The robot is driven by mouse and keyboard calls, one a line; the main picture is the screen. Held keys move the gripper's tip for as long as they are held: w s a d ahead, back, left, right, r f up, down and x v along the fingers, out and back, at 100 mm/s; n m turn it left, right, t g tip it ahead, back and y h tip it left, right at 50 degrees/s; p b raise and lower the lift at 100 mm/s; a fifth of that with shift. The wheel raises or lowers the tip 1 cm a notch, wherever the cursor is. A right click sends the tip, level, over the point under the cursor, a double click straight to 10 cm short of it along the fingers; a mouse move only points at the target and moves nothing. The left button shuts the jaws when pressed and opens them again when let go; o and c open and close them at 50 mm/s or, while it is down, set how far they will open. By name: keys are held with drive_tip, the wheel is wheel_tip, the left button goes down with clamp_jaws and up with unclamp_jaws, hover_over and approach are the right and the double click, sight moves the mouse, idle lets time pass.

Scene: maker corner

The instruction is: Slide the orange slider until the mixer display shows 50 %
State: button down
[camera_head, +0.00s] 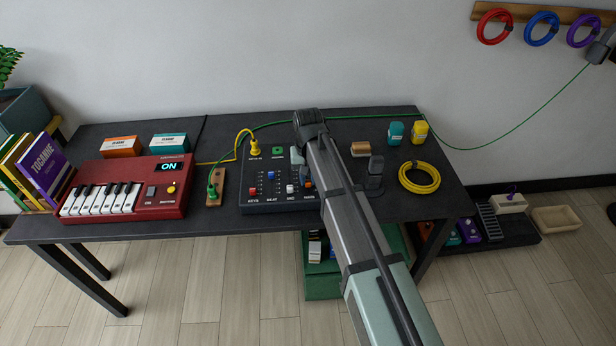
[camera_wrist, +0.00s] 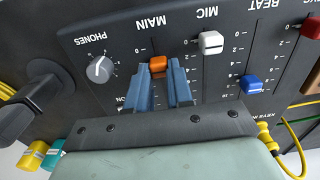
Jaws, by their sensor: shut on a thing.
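The orange slider (camera_wrist: 158,64) sits in the MAIN track of the dark mixer (camera_head: 264,205), near the 0 end of its scale. My gripper (camera_wrist: 160,72) has its two blue fingers closed on both sides of the orange cap in the wrist view. In the head view my gripper (camera_head: 305,180) is over the right part of the mixer, and my arm covers that side. I cannot see the mixer display or read any percentage. The mixer also shows upside down in the wrist view (camera_wrist: 225,75).
On the mixer, a white MIC slider (camera_wrist: 211,42), a blue BEAT slider (camera_wrist: 251,85) and a grey PHONES knob (camera_wrist: 99,69) are close by. A red keyboard (camera_head: 125,187) stands left. A yellow cable coil (camera_head: 419,177) and a dark stand (camera_head: 375,172) are right.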

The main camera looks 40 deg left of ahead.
idle(0.3)
drive_tip(key=shift+w+a, duration=0.95)
drive_tip(key=shift+w, duration=0.05)
drive_tip(key=shift+s+d, duration=0.1)
drive_tip(key=c, duration=1)
unclamp_jaws()
wheel_tip(320, 180, up, 14)
drive_tip(key=shift+f, duration=0.1)
